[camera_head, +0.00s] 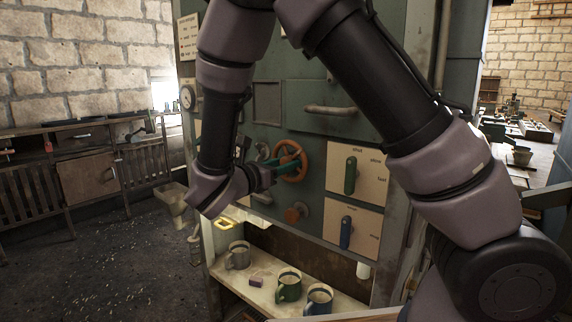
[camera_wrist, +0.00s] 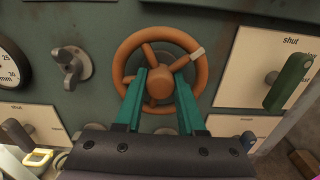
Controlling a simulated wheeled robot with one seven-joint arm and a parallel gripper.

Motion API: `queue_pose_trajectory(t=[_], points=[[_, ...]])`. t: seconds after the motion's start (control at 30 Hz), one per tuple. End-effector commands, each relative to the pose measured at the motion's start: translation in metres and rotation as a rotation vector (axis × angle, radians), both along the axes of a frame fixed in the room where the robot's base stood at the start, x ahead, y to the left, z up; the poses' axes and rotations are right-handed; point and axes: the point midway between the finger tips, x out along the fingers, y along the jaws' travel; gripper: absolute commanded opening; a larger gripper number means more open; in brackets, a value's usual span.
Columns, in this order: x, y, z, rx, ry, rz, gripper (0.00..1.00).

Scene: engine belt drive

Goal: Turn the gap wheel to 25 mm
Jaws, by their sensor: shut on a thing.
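The gap wheel is an orange-brown spoked handwheel (camera_head: 292,149) on the green machine front; it also shows in the wrist view (camera_wrist: 122,62). A pale mark sits on its upper right rim. My gripper (camera_wrist: 160,76) has its teal fingers on either side of the wheel's hub, among the spokes, and is shut on the wheel. In the head view my gripper (camera_head: 288,164) reaches the wheel from the left. A round gauge (camera_wrist: 9,66) marked 25, 30 and mm is cut off at the left of the wrist view; its needle cannot be made out.
A grey wing knob (camera_wrist: 72,66) is left of the wheel. Green (camera_head: 350,175) and blue (camera_head: 345,232) levers on cream plates are to the right, an orange-brown knob (camera_head: 297,213) below. Mugs (camera_head: 289,284) stand on the shelf beneath. A bar handle (camera_head: 330,110) projects above.

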Motion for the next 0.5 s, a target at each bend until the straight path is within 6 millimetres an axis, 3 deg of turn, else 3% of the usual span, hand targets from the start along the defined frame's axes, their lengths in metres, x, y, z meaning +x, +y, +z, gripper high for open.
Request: queue_pose_trajectory(t=[0.5], points=[[0.0001,0.0007,-0.0004,0.258,-0.256,-0.001,0.0]])
